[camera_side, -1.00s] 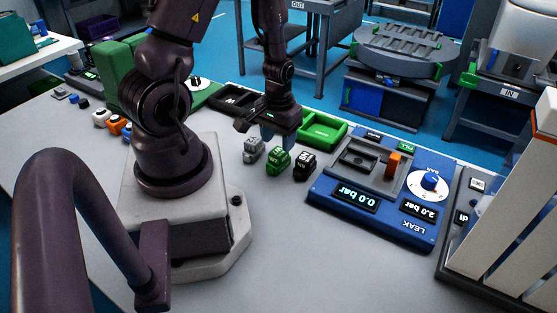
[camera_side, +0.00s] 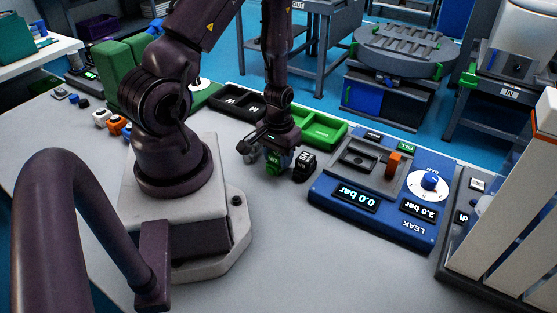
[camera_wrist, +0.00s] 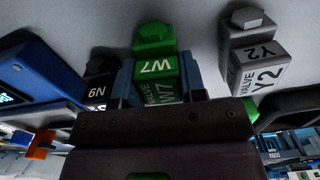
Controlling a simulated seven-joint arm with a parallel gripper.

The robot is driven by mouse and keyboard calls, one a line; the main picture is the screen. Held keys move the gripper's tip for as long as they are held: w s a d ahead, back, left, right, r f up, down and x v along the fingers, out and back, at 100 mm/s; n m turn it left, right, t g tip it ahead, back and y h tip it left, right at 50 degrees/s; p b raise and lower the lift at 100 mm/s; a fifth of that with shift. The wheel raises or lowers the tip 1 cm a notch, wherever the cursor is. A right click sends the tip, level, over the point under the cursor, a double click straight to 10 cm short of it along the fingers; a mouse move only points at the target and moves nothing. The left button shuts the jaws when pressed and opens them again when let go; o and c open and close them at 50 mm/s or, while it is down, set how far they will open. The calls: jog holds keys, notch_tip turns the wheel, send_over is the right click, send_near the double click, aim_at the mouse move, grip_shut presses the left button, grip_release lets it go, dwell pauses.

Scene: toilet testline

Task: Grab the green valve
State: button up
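The green valve, marked W7 (camera_wrist: 155,68), stands upright on the table and shows in the side view (camera_side: 273,168), partly hidden by my gripper (camera_side: 279,155). In the wrist view my gripper (camera_wrist: 160,80) has one blue finger on each side of the valve body. The fingers look open around it, with little room at either side. Contact cannot be made out.
A grey-white valve marked Y2 (camera_wrist: 262,68) stands close on one side, and a black valve (camera_side: 305,166) on the other. Behind are a green tray (camera_side: 325,128) and a black tray (camera_side: 236,102). The blue leak tester (camera_side: 370,200) stands to the right.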

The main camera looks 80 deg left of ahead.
jog(key=shift+c, duration=0.8)
